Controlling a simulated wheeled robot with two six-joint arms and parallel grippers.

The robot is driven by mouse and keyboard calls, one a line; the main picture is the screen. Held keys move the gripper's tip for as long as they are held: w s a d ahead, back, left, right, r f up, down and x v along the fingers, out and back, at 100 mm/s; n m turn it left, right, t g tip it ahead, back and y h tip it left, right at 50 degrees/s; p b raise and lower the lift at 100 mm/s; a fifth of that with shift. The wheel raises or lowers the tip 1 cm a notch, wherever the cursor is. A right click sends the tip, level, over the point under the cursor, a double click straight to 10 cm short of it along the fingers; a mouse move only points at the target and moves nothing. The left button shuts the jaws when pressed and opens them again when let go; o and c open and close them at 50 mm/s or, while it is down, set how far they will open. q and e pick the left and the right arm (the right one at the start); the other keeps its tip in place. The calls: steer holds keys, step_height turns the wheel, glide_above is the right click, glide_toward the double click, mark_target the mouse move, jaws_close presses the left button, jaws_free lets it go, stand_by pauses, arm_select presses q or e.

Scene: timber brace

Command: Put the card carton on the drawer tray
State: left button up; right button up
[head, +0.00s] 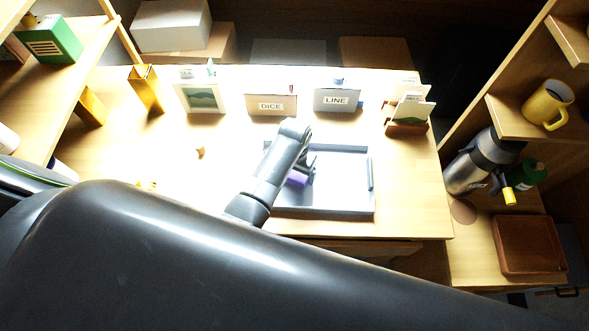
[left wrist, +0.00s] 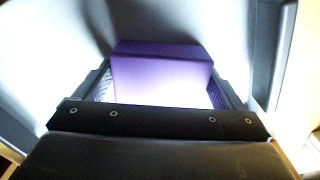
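The card carton is a purple box (head: 298,179), seen in the head view at the end of my left arm, over the grey drawer tray (head: 345,207). In the left wrist view the purple carton (left wrist: 162,75) sits between the two fingers of my left gripper (left wrist: 162,88), which press on its sides. My left gripper (head: 303,172) is inside the tray's outline, left of its middle. Whether the carton touches the tray floor I cannot tell. My arm hides part of the tray's left side. My right gripper is not in view.
Behind the tray stand a DICE box (head: 270,104), a LINE box (head: 337,100), a picture frame (head: 201,97) and a card holder (head: 407,116). The tray's right half is clear.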

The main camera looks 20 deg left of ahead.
arm_select(q)
steer(key=shift+o, duration=0.8)
steer(key=shift+r, duration=0.15)
step_height(320, 180, up, 12)
steer(key=shift+s, duration=0.1)
stand_by(0.3)
